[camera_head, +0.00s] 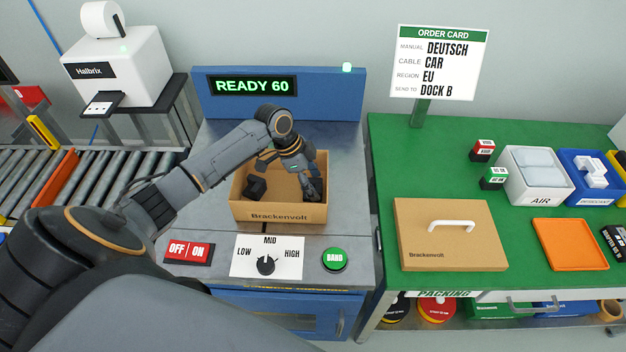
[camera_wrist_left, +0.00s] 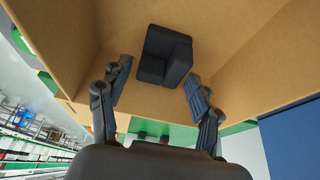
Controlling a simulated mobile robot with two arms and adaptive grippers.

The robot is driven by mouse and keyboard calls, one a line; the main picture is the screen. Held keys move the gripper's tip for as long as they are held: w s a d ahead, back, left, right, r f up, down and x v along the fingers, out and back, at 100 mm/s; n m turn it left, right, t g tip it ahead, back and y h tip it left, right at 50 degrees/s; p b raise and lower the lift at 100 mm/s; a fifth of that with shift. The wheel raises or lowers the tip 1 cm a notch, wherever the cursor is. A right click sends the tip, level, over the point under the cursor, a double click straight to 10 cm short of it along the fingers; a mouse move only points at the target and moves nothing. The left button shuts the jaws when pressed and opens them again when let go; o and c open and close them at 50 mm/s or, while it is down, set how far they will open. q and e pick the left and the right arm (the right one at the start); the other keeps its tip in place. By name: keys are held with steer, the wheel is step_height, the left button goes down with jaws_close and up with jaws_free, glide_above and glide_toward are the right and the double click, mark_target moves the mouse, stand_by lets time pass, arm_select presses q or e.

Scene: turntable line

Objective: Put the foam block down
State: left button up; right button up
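The foam block (camera_wrist_left: 165,57) looks like a dark grey, stepped block inside the open Brackenvolt carton (camera_head: 280,212). It also shows as a dark shape (camera_head: 255,187) at the left inside the carton in the head view, partly behind the carton's front wall. My left gripper (camera_head: 285,178) reaches down into the carton. In the left wrist view its fingers (camera_wrist_left: 157,86) are spread wide, with the block just beyond and between the tips. A gap shows on the left; the right tip is close to the block, and contact there is unclear. My right gripper is not in view.
The carton stands on a metal turntable station with a READY 60 display (camera_head: 252,86), a speed dial (camera_head: 266,264) and a green BAND button (camera_head: 334,259).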

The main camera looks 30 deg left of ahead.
arm_select(q)
steer(key=shift+r, duration=0.1)
steer(key=shift+r, duration=0.35)
steer(key=v, duration=1.2)
steer(key=shift+r, duration=0.2)
steer(key=shift+d, duration=0.1)
